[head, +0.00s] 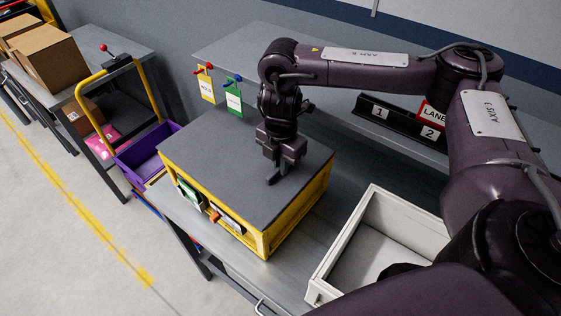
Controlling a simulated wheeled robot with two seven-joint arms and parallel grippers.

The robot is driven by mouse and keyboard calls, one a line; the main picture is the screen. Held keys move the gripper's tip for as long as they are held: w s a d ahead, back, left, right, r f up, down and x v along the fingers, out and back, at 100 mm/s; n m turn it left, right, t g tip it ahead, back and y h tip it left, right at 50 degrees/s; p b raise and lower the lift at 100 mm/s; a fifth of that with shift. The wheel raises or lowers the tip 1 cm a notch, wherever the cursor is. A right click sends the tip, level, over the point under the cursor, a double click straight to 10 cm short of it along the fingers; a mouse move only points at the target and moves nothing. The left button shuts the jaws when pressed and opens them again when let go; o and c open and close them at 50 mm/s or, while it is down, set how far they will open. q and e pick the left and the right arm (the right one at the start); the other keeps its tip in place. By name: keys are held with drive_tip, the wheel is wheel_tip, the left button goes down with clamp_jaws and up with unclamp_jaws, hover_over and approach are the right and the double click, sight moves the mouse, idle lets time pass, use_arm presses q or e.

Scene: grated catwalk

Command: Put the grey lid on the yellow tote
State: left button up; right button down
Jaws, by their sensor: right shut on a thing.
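The grey lid (230,160) is a flat dark grey panel over the top of the yellow tote (292,216). Its edges run close along the tote's rim; I cannot tell whether it rests fully on the rim. The tote stands on the grey workbench, with its yellow side walls showing below the lid. My right gripper (277,179) points down at the right part of the lid and is shut on it, apparently at a small dark grip that the fingers mostly hide. My left gripper is not in view.
A white open bin (322,289) stands right of the tote, below my right arm. Hanging tags (234,103) and a black numbered rail (400,122) are behind. Cardboard boxes (48,60) lie far left.

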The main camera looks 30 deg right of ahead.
drive_tip(key=shift+p, duration=1.1)
idle(1.9)
drive_tip(key=shift+f, duration=0.5)
idle(0.7)
drive_tip(key=c, duration=1)
unclamp_jaws()
drive_tip(key=shift+b, duration=0.3)
